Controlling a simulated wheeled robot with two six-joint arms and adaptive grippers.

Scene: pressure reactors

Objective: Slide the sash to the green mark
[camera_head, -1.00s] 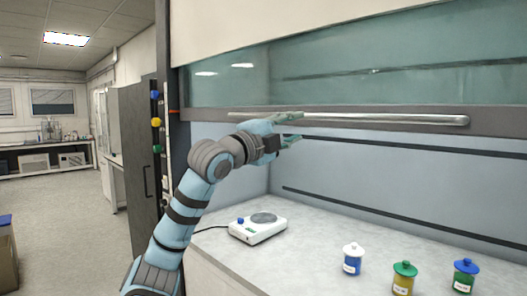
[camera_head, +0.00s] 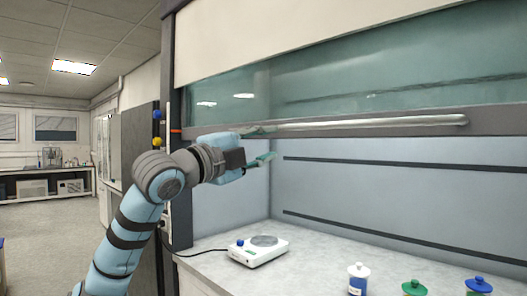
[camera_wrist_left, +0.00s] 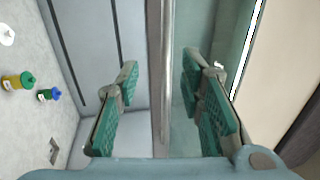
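The sash (camera_head: 380,92) is a tinted glass pane with a grey bottom rail (camera_head: 490,119) and a pale handle bar (camera_head: 370,123) along it. The sash stands raised above the worktop, with a wide opening below. My left gripper (camera_head: 262,147) is at the bar's left end, its fingers apart. In the left wrist view the bar (camera_wrist_left: 160,80) passes between the two open fingers (camera_wrist_left: 162,95), with a gap on each side. An orange mark (camera_head: 176,131) is on the left post, about level with the rail. I cannot make out a green mark. My right gripper is out of view.
A white hotplate (camera_head: 258,255) stands on the worktop (camera_head: 310,262) below my arm. Lidded jars, one white and blue (camera_head: 358,278), one green-lidded (camera_head: 414,288), one blue-lidded (camera_head: 479,286), stand front right. A dark post (camera_head: 180,200) borders the opening at left.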

